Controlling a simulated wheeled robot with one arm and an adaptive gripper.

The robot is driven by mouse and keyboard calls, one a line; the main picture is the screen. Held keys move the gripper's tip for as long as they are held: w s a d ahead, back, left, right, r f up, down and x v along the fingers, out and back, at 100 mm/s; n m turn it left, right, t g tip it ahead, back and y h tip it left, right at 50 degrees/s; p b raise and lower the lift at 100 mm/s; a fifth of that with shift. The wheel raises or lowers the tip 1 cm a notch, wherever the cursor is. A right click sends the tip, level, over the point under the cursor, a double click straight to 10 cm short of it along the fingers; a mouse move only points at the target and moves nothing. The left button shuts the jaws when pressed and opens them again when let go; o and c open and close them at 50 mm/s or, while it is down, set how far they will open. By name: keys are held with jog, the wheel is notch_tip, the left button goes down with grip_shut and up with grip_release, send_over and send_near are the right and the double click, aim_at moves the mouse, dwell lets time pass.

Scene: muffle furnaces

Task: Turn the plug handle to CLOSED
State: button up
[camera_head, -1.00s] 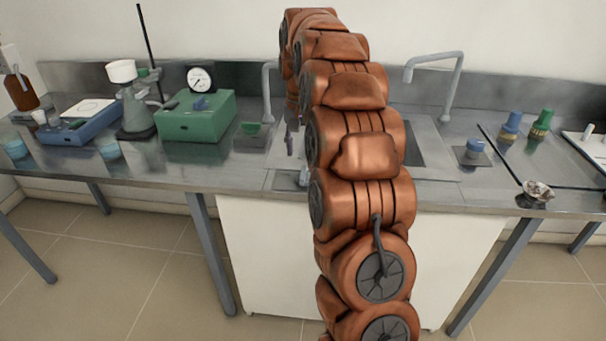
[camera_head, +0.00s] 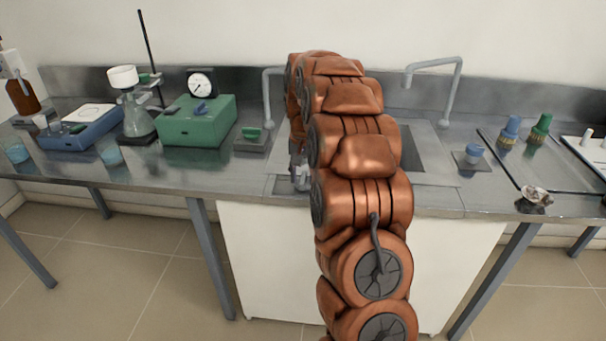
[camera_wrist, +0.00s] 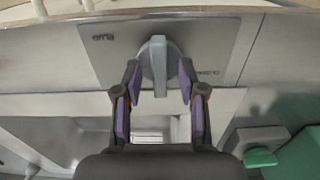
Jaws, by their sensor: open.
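The plug handle (camera_wrist: 159,66) is a light grey upright bar on a round base, set on a grey label plate (camera_wrist: 222,38). In the wrist view the bar runs along the picture's vertical. Upside-down lettering, apparently CLOSED, lies to its right; blurred lettering lies to its left. My gripper (camera_wrist: 159,76) is open, its purple-padded fingers on either side of the handle with a gap on each side. In the head view my gripper (camera_head: 297,160) is at the bench's front edge, mostly hidden by my arm; the handle (camera_head: 303,184) shows just below it.
A green handle on a small plate (camera_head: 252,135) is left of the sink, beside a green box with a dial (camera_head: 197,122). A tap (camera_head: 268,97) stands behind. A blue knob (camera_head: 474,154) is on the right of the bench. The sink (camera_head: 418,150) is partly hidden by my arm.

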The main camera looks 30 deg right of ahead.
grip_shut()
dwell(0.4)
jog(key=shift+f+n, duration=0.1)
jog(key=shift+n, duration=0.2)
jog(key=n+b, duration=0.1)
jog(key=n, duration=0.7)
jog(key=shift+n, duration=0.4)
jog(key=n, duration=0.4)
jog(key=shift+n, duration=0.3)
jog(key=shift+n+p, duration=0.45)
jog(key=shift+n, duration=1.45)
